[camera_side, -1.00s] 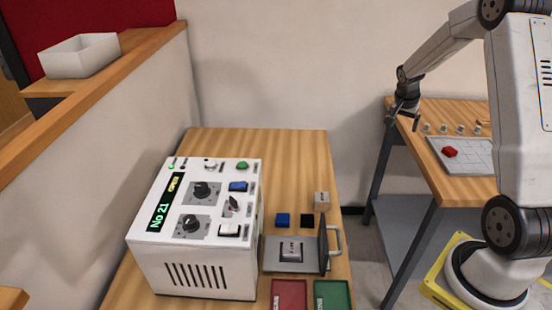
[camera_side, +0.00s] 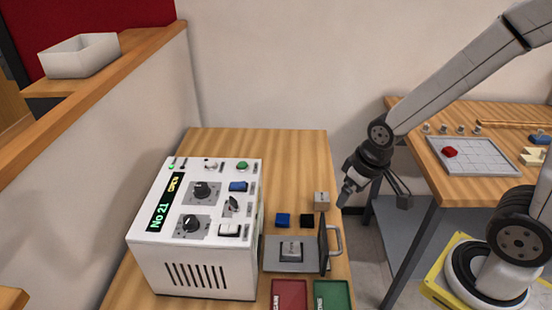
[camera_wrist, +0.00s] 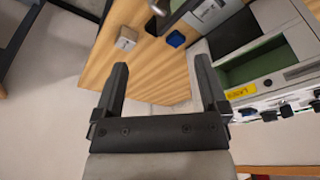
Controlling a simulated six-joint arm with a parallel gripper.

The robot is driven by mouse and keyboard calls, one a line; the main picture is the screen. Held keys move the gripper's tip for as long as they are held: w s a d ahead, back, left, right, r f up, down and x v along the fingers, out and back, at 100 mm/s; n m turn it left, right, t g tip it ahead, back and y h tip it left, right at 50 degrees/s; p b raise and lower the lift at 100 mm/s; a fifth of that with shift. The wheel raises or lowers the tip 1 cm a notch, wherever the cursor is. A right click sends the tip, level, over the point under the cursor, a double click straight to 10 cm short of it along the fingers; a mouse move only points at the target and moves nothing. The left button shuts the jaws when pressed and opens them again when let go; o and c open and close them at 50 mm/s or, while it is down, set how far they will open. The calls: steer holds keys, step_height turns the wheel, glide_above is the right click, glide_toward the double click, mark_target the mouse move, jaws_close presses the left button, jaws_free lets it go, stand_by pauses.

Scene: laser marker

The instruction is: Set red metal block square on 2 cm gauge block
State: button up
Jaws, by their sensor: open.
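The red metal block (camera_side: 450,152) lies on the grey gridded plate (camera_side: 480,168) on the right table. My gripper (camera_side: 400,196) is low between the two tables, well away from the red block. In the wrist view my gripper (camera_wrist: 160,64) has its two dark fingers wide apart with nothing between them. Small grey blocks stand at the back of the right table (camera_side: 451,129); another grey block (camera_side: 321,198) stands on the left table and also shows in the wrist view (camera_wrist: 126,38). I cannot read which is the 2 cm gauge block.
The white marker machine (camera_side: 200,225) stands on the left table with a fixture (camera_side: 280,262) holding a grey piece. A blue block (camera_side: 283,220), a black block (camera_side: 307,221), a red tray (camera_side: 289,292) and a green tray (camera_side: 331,292) are near it.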

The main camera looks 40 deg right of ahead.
steer(key=shift+o, duration=0.5)
